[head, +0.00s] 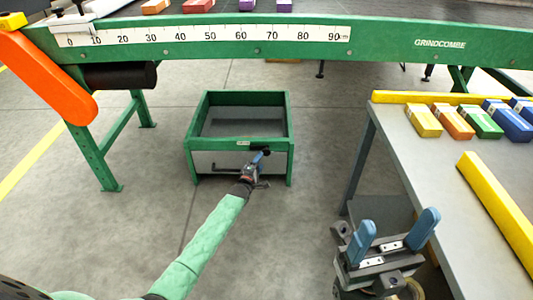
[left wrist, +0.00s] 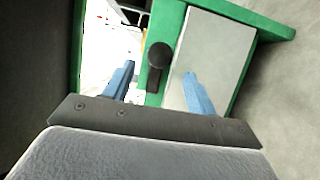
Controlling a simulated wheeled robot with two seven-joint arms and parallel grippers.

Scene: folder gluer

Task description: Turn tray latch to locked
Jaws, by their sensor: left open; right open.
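The tray (head: 188,130) is a green-framed box on short legs under the conveyor, with a pale grey front panel (head: 212,160). The latch (left wrist: 158,58) is a black round knob with a short dark arm, on the tray's green frame. In the left wrist view it lies between the two blue fingers, with gaps on both sides. My left gripper (head: 260,160) is open at the tray's front, partly covering the latch in the head view. I cannot tell how deep the knob sits between the fingers. My right gripper (head: 394,232) is open and empty beside the table.
A green conveyor beam (head: 200,38) with a number scale crosses above the tray. An orange arm (head: 45,75) hangs at left. A grey table (head: 425,165) at right carries coloured boxes (head: 480,121) and yellow bars (head: 497,205). The floor around the tray is clear.

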